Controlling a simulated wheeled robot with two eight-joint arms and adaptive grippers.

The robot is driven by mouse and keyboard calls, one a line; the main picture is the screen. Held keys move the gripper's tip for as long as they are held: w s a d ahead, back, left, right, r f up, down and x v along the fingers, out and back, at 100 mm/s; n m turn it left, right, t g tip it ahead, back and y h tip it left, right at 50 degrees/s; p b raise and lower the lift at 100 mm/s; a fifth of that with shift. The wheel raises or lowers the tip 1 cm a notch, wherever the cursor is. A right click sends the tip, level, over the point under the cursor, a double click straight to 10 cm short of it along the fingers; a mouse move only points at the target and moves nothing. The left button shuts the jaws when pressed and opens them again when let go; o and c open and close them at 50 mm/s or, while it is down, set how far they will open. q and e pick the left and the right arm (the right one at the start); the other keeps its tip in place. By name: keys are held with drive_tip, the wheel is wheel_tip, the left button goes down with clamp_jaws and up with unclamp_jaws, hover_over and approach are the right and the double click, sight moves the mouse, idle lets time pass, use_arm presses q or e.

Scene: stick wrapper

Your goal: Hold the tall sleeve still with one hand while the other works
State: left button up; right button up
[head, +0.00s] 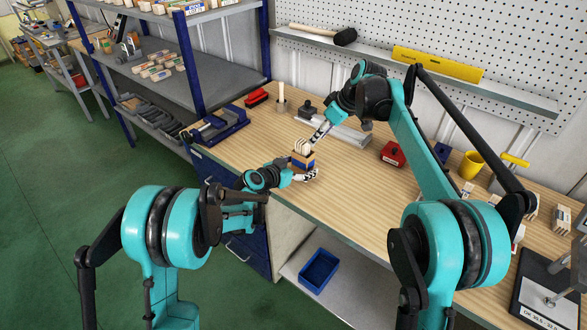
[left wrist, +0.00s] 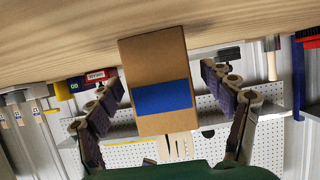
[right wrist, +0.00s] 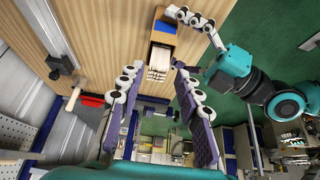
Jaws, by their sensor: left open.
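The tall sleeve (head: 302,162), a brown cardboard box with a blue band, stands upright near the bench's front edge. Pale wooden sticks (head: 303,147) poke out of its top. In the left wrist view the sleeve (left wrist: 158,58) sits between the fingers of my left gripper (left wrist: 162,76), which is open, with a clear gap on the right side. My left gripper (head: 304,176) is low beside the sleeve in the head view. My right gripper (head: 319,135) is above it. In the right wrist view my right gripper (right wrist: 156,76) is open and empty, with the sticks (right wrist: 159,64) beyond its fingertips.
A blue vise (head: 220,124) and a red item (head: 256,97) are at the bench's left. A red box (head: 392,154) and yellow mug (head: 471,165) stand right. The bench around the sleeve looks clear.

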use_arm(q)
drive_tip(key=shift+x, duration=0.85)
